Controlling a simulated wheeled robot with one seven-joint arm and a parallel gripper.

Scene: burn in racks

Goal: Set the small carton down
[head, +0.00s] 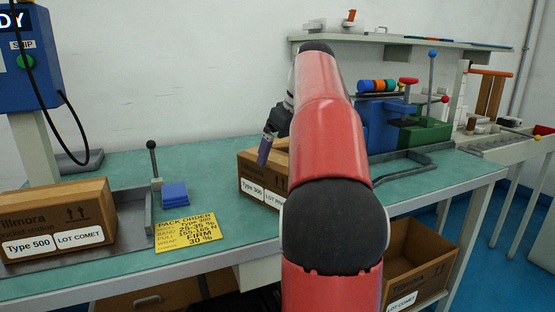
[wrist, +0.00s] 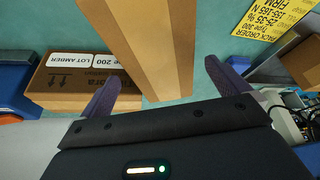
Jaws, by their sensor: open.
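A plain brown carton (wrist: 150,45) stands in the middle of the wrist view, between the lines of my two fingers, with a gap to each finger. In the head view, a brown carton (head: 250,170) labelled Type 300 stands on the green bench, its right part hidden behind my red arm; it seems to be the same one. My gripper (head: 268,148) is over its left end, and only one finger shows clearly there. In the wrist view my gripper (wrist: 164,90) has its purple fingers wide apart. Contact between gripper and carton cannot be seen.
A LOT AMBER carton (wrist: 75,82) lies left in the wrist view. A Type 500 carton (head: 60,215) stands at the bench's left, near a yellow pack order card (head: 187,232) and blue pads (head: 175,194). A blue-green lever machine (head: 400,125) stands right.

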